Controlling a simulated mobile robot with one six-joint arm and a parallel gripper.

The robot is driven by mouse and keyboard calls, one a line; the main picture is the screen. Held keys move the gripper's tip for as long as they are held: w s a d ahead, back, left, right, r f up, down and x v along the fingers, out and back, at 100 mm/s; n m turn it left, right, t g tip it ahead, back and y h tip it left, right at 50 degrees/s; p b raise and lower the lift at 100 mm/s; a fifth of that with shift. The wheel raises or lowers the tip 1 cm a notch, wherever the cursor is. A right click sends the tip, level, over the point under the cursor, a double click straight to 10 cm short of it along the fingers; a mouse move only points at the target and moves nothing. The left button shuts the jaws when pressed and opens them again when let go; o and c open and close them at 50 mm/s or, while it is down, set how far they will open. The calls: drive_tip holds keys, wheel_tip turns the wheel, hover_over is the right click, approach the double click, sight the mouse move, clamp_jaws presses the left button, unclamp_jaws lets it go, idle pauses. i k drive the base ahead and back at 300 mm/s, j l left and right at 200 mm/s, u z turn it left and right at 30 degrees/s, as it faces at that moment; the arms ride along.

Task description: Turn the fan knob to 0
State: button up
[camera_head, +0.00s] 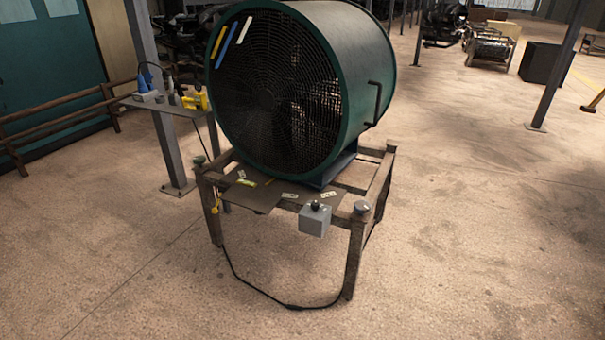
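A large green drum fan (345,65) with a dark round grille stands on a rusty metal frame (357,235) in the middle of the head view. A small grey control box (314,222) is fixed at the front edge of the frame, near its right corner. A black knob (315,205) sits on top of the box. The knob's pointer and any numbers are too small to read. My gripper is not in view.
A black cable (258,290) loops over the floor below the frame. A small shelf (170,106) with tools is on a post at left. A brown railing (60,118) runs along the left. The floor in front and right is clear.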

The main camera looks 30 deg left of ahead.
sight(315, 205)
drive_tip(key=i+j, duration=0.2)
drive_tip(key=j, duration=0.2)
drive_tip(key=i+j, duration=0.2)
drive_tip(key=j, duration=0.15)
drive_tip(key=i+j, duration=0.2)
drive_tip(key=j, duration=0.2)
drive_tip(key=i+j, duration=0.2)
drive_tip(key=j, duration=0.15)
drive_tip(key=i+j, duration=0.15)
drive_tip(key=j, duration=0.25)
drive_tip(key=i+j, duration=0.2)
drive_tip(key=j, duration=0.2)
drive_tip(key=i+j, duration=0.2)
drive_tip(key=j, duration=0.15)
